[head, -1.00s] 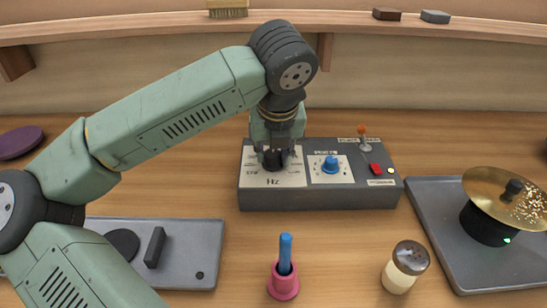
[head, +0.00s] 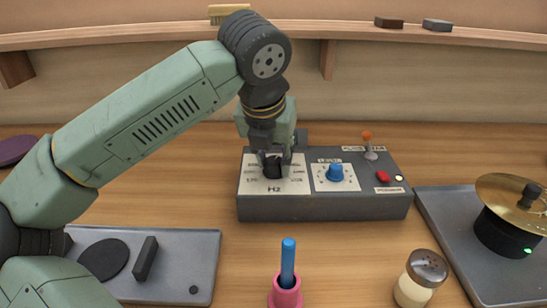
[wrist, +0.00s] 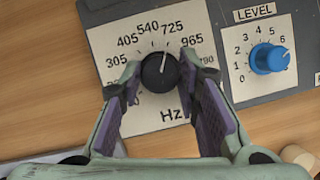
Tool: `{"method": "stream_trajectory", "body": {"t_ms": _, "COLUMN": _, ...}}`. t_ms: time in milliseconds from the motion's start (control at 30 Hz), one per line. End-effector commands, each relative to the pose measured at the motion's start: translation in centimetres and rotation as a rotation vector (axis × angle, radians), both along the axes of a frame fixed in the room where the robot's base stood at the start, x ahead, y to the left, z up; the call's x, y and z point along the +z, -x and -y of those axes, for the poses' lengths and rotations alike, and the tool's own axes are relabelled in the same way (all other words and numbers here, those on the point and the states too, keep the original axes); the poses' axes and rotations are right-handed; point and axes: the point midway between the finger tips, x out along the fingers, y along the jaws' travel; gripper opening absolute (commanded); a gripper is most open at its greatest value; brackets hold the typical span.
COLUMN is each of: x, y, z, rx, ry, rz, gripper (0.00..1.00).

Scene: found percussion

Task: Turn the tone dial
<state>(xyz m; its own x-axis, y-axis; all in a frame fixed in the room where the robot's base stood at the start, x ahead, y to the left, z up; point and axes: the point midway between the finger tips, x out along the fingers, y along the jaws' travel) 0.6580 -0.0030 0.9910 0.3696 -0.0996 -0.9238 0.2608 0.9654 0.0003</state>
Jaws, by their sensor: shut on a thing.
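The tone dial (head: 272,167) is a black round knob on a white plate marked Hz, on the left of the grey box (head: 325,207). In the wrist view the dial (wrist: 160,72) has a white pointer line aimed up and slightly right, between the 540 and 725 marks and nearer 725. My gripper (head: 272,160) points down over the dial. It is shut on the dial, with one finger on each side, as the wrist view of my gripper (wrist: 162,74) shows. The fingers partly cover the scale numbers at both sides.
Right of the dial are the blue level knob (head: 336,172), a red switch (head: 383,177) and an orange-tipped lever (head: 368,147). A pink holder with a blue stick (head: 287,275) and a shaker (head: 422,275) stand in front. Trays lie left (head: 192,251) and right (head: 449,225).

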Motion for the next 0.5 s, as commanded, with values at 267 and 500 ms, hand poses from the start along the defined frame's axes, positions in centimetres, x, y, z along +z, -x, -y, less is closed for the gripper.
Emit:
{"method": "stream_trajectory", "body": {"t_ms": 267, "x": 0.05, "y": -0.01, "z": 0.01, "rx": 0.001, "ry": 0.001, "rz": 0.001, "gripper": 0.37}}
{"method": "stream_trajectory", "body": {"t_ms": 500, "x": 0.02, "y": -0.01, "z": 0.01, "rx": 0.002, "ry": 0.001, "rz": 0.0, "gripper": 0.49}}
